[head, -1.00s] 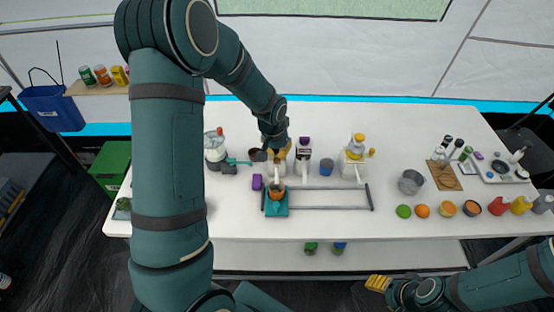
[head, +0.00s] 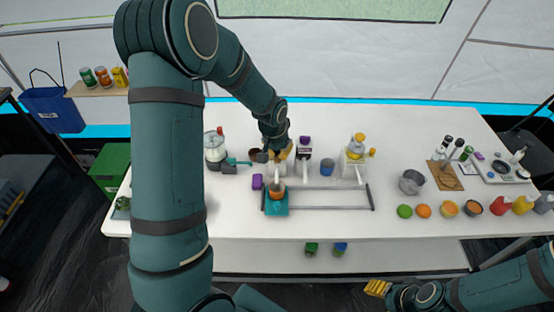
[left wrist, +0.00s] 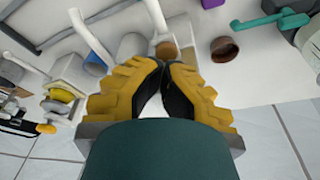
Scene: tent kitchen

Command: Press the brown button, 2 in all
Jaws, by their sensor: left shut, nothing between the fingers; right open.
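A pale dispenser (head: 276,170) stands under my left gripper (head: 280,154), left of a dispenser with a purple top (head: 304,142) and one with a yellow top (head: 357,144). In the left wrist view, a brown round top, apparently the brown button (left wrist: 165,49), shows just beyond the closed yellow fingertips (left wrist: 165,66). Whether the fingers touch it I cannot tell; they hide part of it. My left gripper is shut and empty. A teal carriage (head: 276,209) holding an orange cup (head: 278,190) sits at the rail's left end. My right gripper (head: 377,287) is open, low in front of the table.
A rail (head: 330,208) runs along the dispensers' front. A brown bowl (left wrist: 224,49) and a blender (head: 215,150) stand left of the dispensers. A metal pot (head: 411,182), fruit and bottles are on the right. The table's front strip is clear.

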